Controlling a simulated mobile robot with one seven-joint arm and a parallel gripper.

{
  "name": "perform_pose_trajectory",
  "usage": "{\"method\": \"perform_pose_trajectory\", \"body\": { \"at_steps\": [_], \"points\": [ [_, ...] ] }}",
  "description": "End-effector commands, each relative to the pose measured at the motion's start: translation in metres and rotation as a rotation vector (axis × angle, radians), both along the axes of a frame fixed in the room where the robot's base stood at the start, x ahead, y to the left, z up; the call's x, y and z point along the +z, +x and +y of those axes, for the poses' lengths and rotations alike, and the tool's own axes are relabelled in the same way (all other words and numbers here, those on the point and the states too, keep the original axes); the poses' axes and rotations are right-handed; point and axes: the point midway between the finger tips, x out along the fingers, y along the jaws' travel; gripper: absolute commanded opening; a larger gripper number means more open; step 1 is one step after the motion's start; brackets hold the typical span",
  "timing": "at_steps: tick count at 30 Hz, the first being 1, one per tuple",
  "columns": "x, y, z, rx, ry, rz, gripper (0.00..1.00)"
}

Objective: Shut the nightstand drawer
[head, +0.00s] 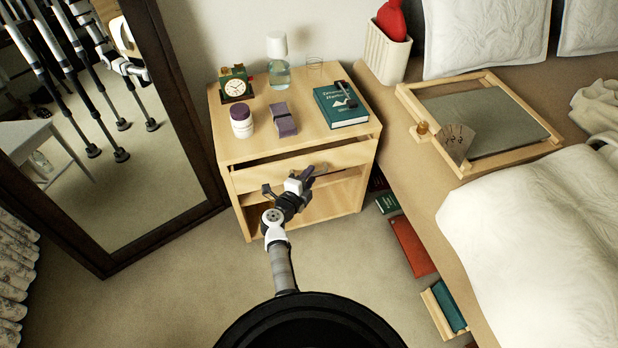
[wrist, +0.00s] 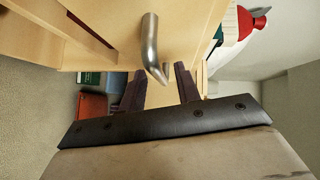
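The light wood nightstand (head: 238,150) stands against the wall. Its drawer (head: 258,176) is partly open, with a dark gap between the drawer front and the top. My gripper (head: 314,174) is in front of the drawer front, near its middle. In the wrist view, a bent metal handle (wrist: 150,42) sticks out from the wooden front. My gripper's two dark fingers (wrist: 159,80) are apart there, and the handle's end shows between them. I cannot tell whether they touch it. The handle is mostly hidden by my gripper in the head view.
The bed (head: 425,165) is close on the right, a mirror (head: 130,200) on the left.

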Motion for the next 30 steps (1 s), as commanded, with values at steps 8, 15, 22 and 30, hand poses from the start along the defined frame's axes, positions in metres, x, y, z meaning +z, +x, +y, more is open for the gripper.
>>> {"method": "perform_pose_trajectory", "body": {
  "at_steps": [8,15,22,30],
  "points": [
    [0.000,0.002,-0.001,0.000,0.000,0.000,0.32],
    [0.000,0.001,-0.001,0.000,0.001,0.000,0.02],
    [0.000,0.001,-0.001,0.000,0.001,0.000,0.00],
    [-0.001,0.022,0.006,-0.001,0.002,-0.002,0.00]
  ]
}}
